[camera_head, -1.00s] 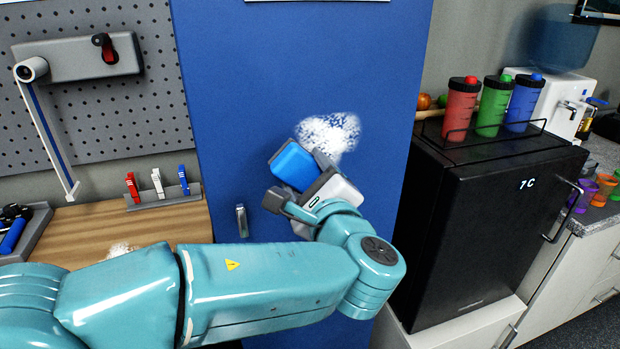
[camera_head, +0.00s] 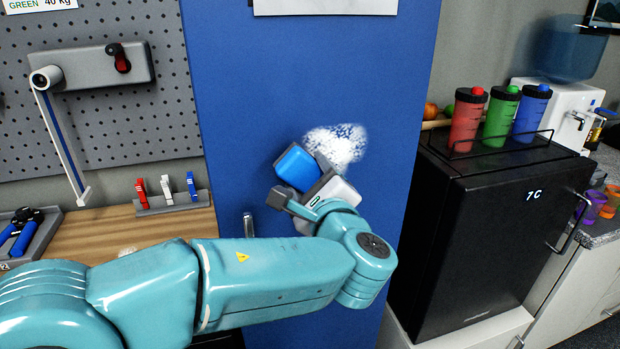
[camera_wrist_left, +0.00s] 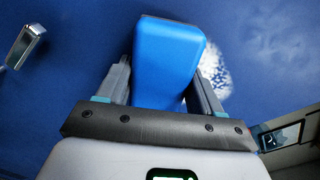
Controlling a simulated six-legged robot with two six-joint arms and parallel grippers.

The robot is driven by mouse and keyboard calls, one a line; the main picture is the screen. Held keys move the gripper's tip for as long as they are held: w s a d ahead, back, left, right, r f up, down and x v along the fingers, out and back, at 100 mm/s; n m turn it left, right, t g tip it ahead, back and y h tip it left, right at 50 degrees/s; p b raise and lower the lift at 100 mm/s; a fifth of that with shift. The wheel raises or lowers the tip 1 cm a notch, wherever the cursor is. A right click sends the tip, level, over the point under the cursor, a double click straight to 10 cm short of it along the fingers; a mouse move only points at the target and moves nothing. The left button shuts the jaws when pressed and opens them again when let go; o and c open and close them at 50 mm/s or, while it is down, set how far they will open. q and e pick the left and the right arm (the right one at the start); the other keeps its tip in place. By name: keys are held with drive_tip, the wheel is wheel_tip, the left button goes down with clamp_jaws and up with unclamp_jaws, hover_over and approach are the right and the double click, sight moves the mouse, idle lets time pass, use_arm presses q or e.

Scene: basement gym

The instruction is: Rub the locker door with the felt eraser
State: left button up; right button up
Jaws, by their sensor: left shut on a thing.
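The blue locker door (camera_head: 300,80) stands in front of me with a white powdery patch (camera_head: 340,146) on it. My left gripper (camera_head: 300,180) is shut on the felt eraser (camera_head: 297,167), which shows a blue body. The eraser is at the lower left of the white patch in the head view. In the left wrist view the eraser (camera_wrist_left: 167,62) sits between the two fingers, with the white patch (camera_wrist_left: 212,78) partly hidden behind it. I cannot tell whether the eraser touches the door. My right gripper is in neither view.
The door handle (camera_head: 248,224) is left of my gripper. A wooden bench (camera_head: 140,232) with a clip holder (camera_head: 172,202) stands at the left under a pegboard (camera_head: 130,140). A black fridge (camera_head: 490,230) with several bottles on top stands at the right.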

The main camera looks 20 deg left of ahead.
use_arm(q)
drive_tip(key=shift+x, duration=0.9)
